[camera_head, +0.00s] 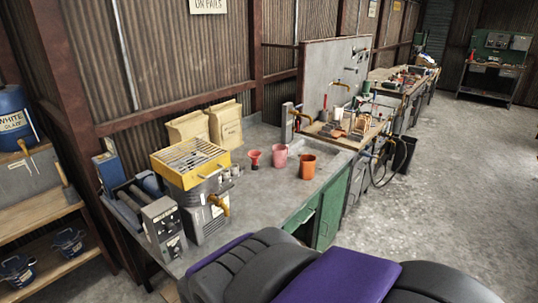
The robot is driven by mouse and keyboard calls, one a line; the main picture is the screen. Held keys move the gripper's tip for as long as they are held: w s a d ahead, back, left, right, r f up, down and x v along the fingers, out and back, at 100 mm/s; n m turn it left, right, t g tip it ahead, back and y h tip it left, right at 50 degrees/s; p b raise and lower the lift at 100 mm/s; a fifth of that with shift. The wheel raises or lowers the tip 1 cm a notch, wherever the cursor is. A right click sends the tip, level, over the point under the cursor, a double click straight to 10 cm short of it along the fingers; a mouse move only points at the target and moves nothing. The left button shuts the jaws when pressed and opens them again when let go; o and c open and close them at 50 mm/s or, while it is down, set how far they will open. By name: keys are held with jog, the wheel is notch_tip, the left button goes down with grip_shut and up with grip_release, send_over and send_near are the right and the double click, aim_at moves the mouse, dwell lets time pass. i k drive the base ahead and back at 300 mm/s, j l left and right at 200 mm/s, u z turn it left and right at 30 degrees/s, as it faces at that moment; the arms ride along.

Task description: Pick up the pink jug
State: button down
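The pink jug (279,157) stands upright on the grey workbench (262,195), near the middle of the picture. An orange jug (307,166) stands just right of it, and a small red cup or funnel (254,160) stands just left of it. No gripper shows on or near the jugs. My gripper is not in view; the black and purple parts along the bottom edge appear to be my own body or arm.
A yellow-topped machine (190,165) with a brass tap and a grey control box (164,227) fill the bench's left end. Paper sacks (225,125) stand behind. A brass tap (299,113) is behind the jugs. Concrete floor (450,170) is open at right.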

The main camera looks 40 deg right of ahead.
aim_at(280, 152)
jog(key=z, duration=1.4)
jog(key=i+l+u, duration=0.1)
jog(key=u, duration=0.75)
jog(key=i+l+u, duration=0.2)
jog(key=l+u, duration=0.2)
jog(key=l, duration=0.25)
jog(key=i+l+u, duration=0.1)
jog(key=l+u, duration=0.3)
jog(key=l, duration=0.25)
jog(key=l+u, duration=0.4)
jog(key=l, duration=1.25)
jog(key=k+l+u, duration=0.1)
jog(key=l, duration=1.85)
jog(key=k+u, duration=0.05)
